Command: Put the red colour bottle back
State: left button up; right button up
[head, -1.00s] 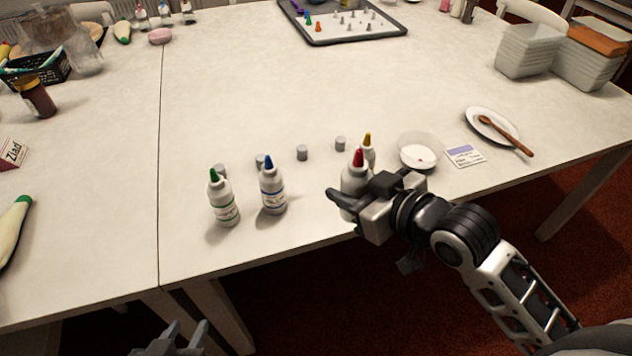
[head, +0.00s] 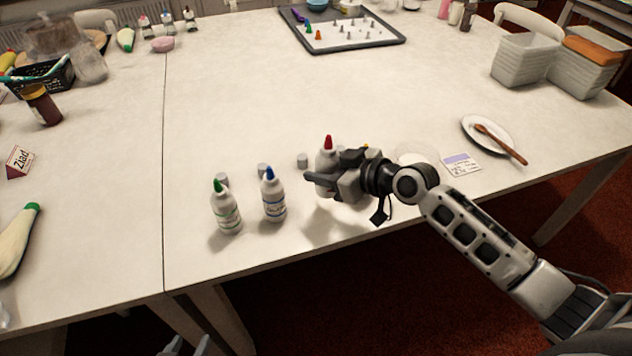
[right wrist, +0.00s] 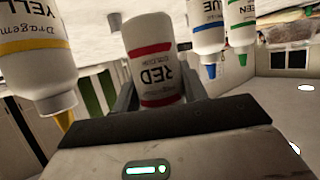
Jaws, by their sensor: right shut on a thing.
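My right gripper (head: 322,182) is shut on the red colour bottle (head: 326,162), a white bottle with a red tip. It is upright and appears to be a little above the table. The right wrist view, which is upside down, shows the red bottle (right wrist: 152,60) between the fingers. The yellow bottle (right wrist: 35,60) is beside it; in the head view it is mostly hidden behind my gripper. The blue bottle (head: 273,196) and green bottle (head: 226,208) stand to the left. My left gripper (head: 188,346) is at the bottom edge, fingers apart, partly cut off.
Small grey caps (head: 302,160) lie behind the bottles. A white bowl (head: 416,156) is partly behind my right arm. A label card (head: 461,164) and a plate (head: 472,126) with a wooden spoon (head: 503,146) are to the right. The table's middle is clear.

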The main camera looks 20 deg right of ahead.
jog(key=shift+w+a+f, duration=0.25)
jog(key=shift+w+f, duration=0.25)
jog(key=shift+f, duration=0.15)
jog(key=shift+w+a+f, duration=0.25)
jog(key=shift+w+f, duration=0.25)
jog(key=shift+f, duration=0.1)
jog(key=shift+w+f+b, duration=0.2)
jog(key=shift+f+b, duration=0.2)
jog(key=shift+f, duration=1.4)
jog(key=shift+f, duration=0.2)
jog(key=o, duration=0.7)
jog(key=shift+c, duration=0.2)
jog(key=shift+s+r, duration=0.1)
jog(key=shift+r, duration=0.15)
jog(key=v, duration=1.1)
jog(key=s+a+f+m+h, duration=0.2)
jog(key=s+f, duration=0.3)
jog(key=s, duration=0.3)
jog(key=s+a+f+m+h, duration=0.2)
jog(key=s+a+f+h, duration=0.1)
jog(key=s+f, duration=0.3)
jog(key=shift+s+a+m, duration=0.3)
jog(key=shift+s+a, duration=0.6)
jog(key=shift+s, duration=0.35)
